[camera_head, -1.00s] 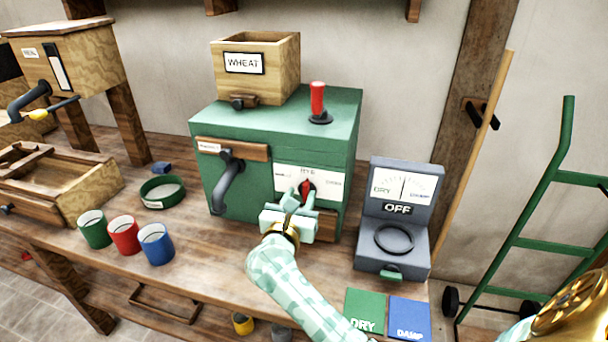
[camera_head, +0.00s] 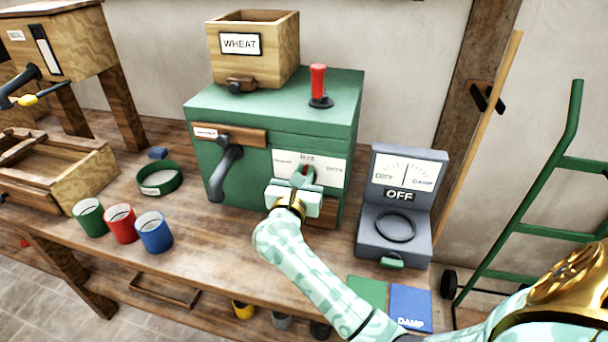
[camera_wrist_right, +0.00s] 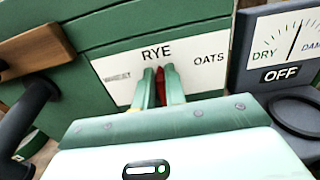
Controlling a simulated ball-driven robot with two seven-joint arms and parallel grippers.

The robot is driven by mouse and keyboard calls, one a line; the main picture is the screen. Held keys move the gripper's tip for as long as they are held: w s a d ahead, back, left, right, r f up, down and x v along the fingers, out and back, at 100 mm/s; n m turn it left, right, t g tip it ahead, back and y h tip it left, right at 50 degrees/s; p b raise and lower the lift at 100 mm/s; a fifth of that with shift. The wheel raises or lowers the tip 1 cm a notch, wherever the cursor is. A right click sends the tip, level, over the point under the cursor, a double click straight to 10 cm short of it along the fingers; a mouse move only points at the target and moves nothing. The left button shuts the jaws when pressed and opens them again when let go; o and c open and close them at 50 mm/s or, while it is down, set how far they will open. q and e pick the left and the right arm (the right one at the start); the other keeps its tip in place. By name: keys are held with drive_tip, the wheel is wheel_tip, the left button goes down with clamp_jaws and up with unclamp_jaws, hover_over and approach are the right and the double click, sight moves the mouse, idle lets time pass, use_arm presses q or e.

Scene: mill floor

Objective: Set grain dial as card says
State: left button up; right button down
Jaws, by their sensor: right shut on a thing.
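The grain dial's white plate (camera_head: 333,170) is on the front of the green mill (camera_head: 300,105). In the right wrist view the plate (camera_wrist_right: 120,86) reads WHEAT at left, RYE at top and OATS at right. My right gripper (camera_head: 303,178) is shut on the red dial knob (camera_wrist_right: 171,86), which sits just under RYE and is partly hidden by the fingers; it appears to point at RYE. The card (camera_head: 240,44) on the wooden hopper (camera_head: 282,55) above the mill reads WHEAT. My left gripper is not in view.
A grey tester (camera_head: 395,244) marked OFF stands to the right, with green and blue cards (camera_head: 410,305) before it. Green, red and blue cups (camera_head: 121,224) stand left. A dark crank handle (camera_head: 226,172) juts out left of the dial.

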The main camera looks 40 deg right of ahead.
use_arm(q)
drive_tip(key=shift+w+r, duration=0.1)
use_arm(e)
drive_tip(key=shift+f, duration=0.25)
